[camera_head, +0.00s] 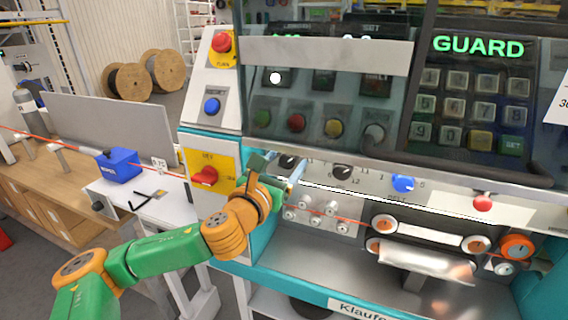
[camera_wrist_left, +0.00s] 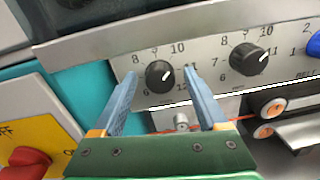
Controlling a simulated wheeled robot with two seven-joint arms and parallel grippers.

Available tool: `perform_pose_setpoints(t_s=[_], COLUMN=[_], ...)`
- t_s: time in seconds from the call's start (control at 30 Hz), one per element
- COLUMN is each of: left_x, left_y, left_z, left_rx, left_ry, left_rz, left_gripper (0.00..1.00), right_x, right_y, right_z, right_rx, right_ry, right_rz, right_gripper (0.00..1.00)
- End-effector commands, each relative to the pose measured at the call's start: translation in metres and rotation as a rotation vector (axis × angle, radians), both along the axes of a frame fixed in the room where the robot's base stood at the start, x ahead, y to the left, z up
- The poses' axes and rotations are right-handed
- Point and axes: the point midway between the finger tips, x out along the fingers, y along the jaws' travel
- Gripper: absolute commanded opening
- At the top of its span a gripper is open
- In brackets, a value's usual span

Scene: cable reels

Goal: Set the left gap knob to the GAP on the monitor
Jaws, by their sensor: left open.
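The left gap knob (camera_wrist_left: 159,76) is black with a white pointer line aimed to the upper right. It sits on a grey panel with printed scale numbers. My left gripper (camera_wrist_left: 160,80) is open, its two blue-grey fingers on either side of this knob in the picture; I cannot tell whether they touch it. In the head view the knob (camera_head: 288,161) is partly hidden by my left gripper (camera_head: 280,176). The monitor (camera_head: 478,47) shows GUARD in green; no gap value is readable on it. My right gripper is out of view.
A second black knob (camera_wrist_left: 250,60) and a blue knob (camera_head: 403,183) are to the right on the same panel. A red rotary switch (camera_head: 204,177) on a yellow plate is at left. A clear guard (camera_head: 330,100) hangs above the knobs. A red cable runs below.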

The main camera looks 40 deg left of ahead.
Motion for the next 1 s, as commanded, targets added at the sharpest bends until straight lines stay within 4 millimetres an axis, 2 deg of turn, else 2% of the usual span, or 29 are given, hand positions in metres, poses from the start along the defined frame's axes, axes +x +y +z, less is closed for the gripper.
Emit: perform_pose_setpoints(t_s=[0.03, 0.2, 0.3, 0.67, 1.0], left_x=[-0.0001, -0.0001, -0.0002, -0.0003, -0.0005], left_y=[0.0000, 0.0001, 0.0001, 0.0004, 0.0015], left_z=[-0.0002, -0.0003, -0.0003, -0.0006, -0.0012], left_rx=[0.000, 0.000, 0.000, -0.062, -0.325], left_ry=[0.000, 0.000, 0.000, -0.015, -0.077], left_rz=[0.000, 0.001, 0.001, 0.001, 0.002], left_gripper=[0.68, 0.22, 0.00, 0.00, 0.00], right_x=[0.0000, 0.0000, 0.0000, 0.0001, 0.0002], right_y=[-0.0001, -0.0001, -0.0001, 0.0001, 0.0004], right_z=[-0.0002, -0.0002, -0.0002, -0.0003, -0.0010], right_rx=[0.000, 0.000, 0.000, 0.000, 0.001], right_ry=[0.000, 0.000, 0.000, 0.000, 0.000], right_rz=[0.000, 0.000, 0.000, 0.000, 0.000], right_gripper=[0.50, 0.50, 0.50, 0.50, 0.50])
